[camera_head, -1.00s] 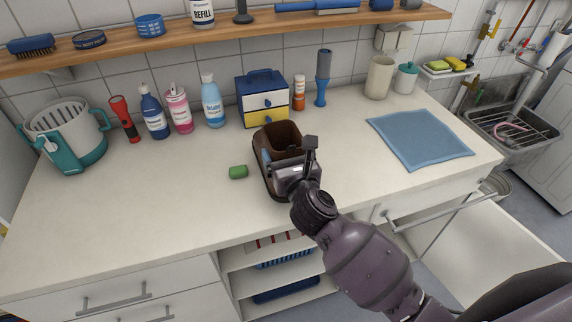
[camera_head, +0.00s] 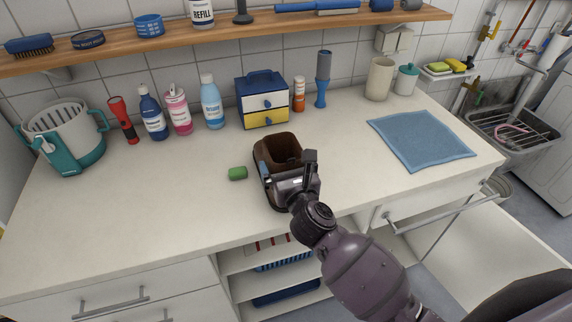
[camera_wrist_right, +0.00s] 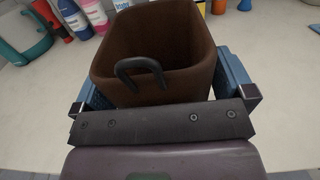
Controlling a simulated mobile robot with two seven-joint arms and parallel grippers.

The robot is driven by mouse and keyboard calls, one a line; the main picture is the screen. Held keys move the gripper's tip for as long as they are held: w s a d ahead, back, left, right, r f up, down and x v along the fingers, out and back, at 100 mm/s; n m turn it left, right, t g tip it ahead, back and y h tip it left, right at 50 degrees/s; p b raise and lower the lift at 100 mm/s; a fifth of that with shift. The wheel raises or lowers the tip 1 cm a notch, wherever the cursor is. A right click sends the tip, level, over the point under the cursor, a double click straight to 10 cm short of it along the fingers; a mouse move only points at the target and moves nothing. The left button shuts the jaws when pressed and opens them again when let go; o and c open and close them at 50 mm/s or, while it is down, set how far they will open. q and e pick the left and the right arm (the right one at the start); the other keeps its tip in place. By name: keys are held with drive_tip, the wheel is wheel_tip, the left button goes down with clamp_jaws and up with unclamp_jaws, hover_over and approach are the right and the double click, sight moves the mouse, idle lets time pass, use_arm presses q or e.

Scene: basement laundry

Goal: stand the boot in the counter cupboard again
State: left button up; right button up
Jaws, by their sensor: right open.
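The boot (camera_head: 279,148) is brown with a dark sole and stands upright on the counter, its open top facing up. The right wrist view shows the boot's shaft (camera_wrist_right: 158,88) close up, with a black pull loop at the near rim. My right gripper (camera_head: 288,174) is open, with one blue-padded finger on each side of the shaft. I cannot tell whether the pads touch it. The gripper hides the boot's near lower part. A white cupboard door or panel (camera_head: 500,250) stands out at the lower right; the cupboard's inside is mostly hidden by my arm. My left gripper is not in view.
A green cylinder (camera_head: 237,173) lies left of the boot. Bottles, a small blue-and-yellow drawer box (camera_head: 264,103) and a teal bucket (camera_head: 80,155) line the back. A blue cloth (camera_head: 420,139) lies right. Open shelves (camera_head: 262,262) hold blue baskets below. The counter's left front is clear.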

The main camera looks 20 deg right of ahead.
drive_tip(key=s, duration=1.2)
drive_tip(key=shift+d+r+b, duration=0.15)
drive_tip(key=shift+d+b, duration=0.05)
drive_tip(key=shift+b, duration=0.15)
